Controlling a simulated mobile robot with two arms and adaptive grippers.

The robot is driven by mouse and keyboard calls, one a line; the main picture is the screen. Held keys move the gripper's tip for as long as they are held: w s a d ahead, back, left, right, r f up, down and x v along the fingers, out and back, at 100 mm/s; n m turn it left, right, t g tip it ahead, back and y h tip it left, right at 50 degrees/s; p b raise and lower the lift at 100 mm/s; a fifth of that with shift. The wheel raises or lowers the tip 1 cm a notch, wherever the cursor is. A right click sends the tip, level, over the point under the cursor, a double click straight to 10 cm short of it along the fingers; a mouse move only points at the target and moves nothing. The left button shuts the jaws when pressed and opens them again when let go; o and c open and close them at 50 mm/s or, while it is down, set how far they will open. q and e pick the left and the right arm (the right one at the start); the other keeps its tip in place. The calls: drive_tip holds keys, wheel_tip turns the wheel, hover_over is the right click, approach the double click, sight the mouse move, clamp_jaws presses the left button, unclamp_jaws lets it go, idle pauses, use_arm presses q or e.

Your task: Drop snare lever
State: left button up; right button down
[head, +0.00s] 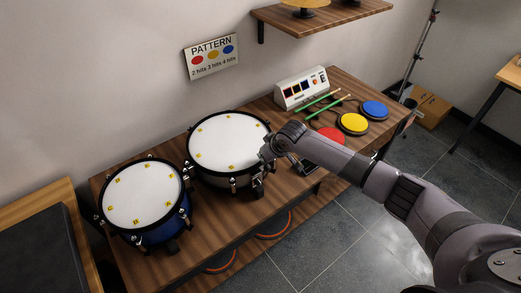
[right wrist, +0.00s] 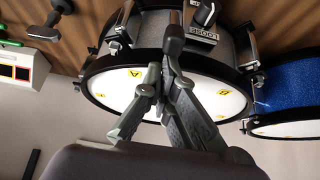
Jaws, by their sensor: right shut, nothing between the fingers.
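The grey-shelled snare drum (head: 228,143) stands on the wooden bench with its white head up. It also fills the middle of the right wrist view (right wrist: 140,48). A label reading LOOSE (right wrist: 203,37) and a dark knob-like part (right wrist: 205,13) sit on its side. Dark hardware (head: 258,187) shows on its front right side in the head view; which piece is the lever, I cannot tell. My right gripper (right wrist: 172,45) is shut and empty, in front of the drum's side. In the head view it (head: 267,153) is at the drum's right rim. My left gripper is out of view.
A blue drum (head: 142,194) stands left of the snare. A white control box (head: 301,88), green sticks (head: 318,98) and red (head: 330,134), yellow (head: 352,123) and blue (head: 374,109) pads lie to the right. A pattern sign (head: 211,57) hangs on the wall.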

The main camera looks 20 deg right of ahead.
drive_tip(key=shift+s+d+r+t+y, duration=0.2)
drive_tip(key=shift+s+d+t+y, duration=0.1)
drive_tip(key=shift+s+t, duration=0.35)
drive_tip(key=shift+s+f+t, duration=0.1)
drive_tip(key=shift+t, duration=0.25)
drive_tip(key=shift+s+f+t+y, duration=0.35)
drive_tip(key=shift+s+t, duration=0.25)
drive_tip(key=shift+t, duration=0.2)
drive_tip(key=s+d+f+t+y+b, duration=0.2)
drive_tip(key=s+t+b, duration=0.3)
drive_tip(key=b, duration=0.7)
drive_tip(key=shift+s+f+t+y, duration=0.3)
drive_tip(key=shift+f+t, duration=0.4)
drive_tip(key=shift+t, duration=0.5)
drive_tip(key=shift+s+d+f, duration=0.1)
drive_tip(key=shift+d+f, duration=0.05)
drive_tip(key=shift+f, duration=0.1)
